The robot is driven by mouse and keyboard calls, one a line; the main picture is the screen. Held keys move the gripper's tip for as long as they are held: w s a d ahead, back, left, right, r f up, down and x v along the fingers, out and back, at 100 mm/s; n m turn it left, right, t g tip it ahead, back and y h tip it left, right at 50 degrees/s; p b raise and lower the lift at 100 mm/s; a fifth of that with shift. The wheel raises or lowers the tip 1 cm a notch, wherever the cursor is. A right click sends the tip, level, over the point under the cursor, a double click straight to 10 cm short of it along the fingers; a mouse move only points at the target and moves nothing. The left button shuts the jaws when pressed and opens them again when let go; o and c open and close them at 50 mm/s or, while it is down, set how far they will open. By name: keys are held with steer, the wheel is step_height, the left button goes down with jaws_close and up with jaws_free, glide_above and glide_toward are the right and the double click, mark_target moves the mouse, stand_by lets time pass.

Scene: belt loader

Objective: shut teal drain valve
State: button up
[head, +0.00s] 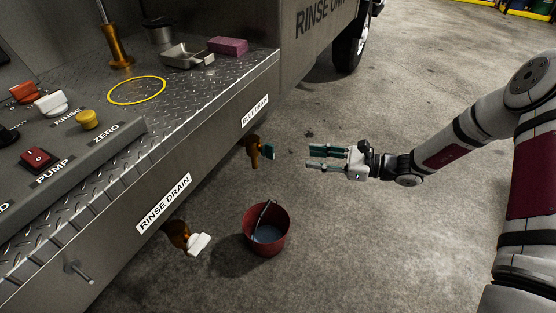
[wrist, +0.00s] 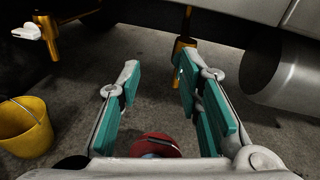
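The gripper is open and empty, with teal pads on both fingers. In the wrist view the brass spigot (wrist: 182,46) stands beyond the right finger, which partly hides its lower part and handle. I cannot tell the handle's exact angle.
A white-handled valve (head: 198,244) sits under the RINSE DRAIN label (head: 164,203). A red bucket (head: 281,240) stands on the floor below. The wrist view also shows a yellow bucket (wrist: 24,130) at left and a grey cylinder (wrist: 292,75) at right. The truck's edge overhangs the valves.

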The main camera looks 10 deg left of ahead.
step_height(320, 180, down, 6)
steer(key=w+m+t+b, duration=0.2)
steer(key=w+m+t, duration=0.1)
steer(key=b, duration=0.2)
glide_toward(269, 151)
steer(key=x, duration=0.7)
steer(key=shift+w+f+y, duration=0.15)
steer(key=shift+w+y, duration=0.15)
steer(key=shift+w, duration=0.2)
steer(key=shift+c, duration=0.4)
jaws_close()
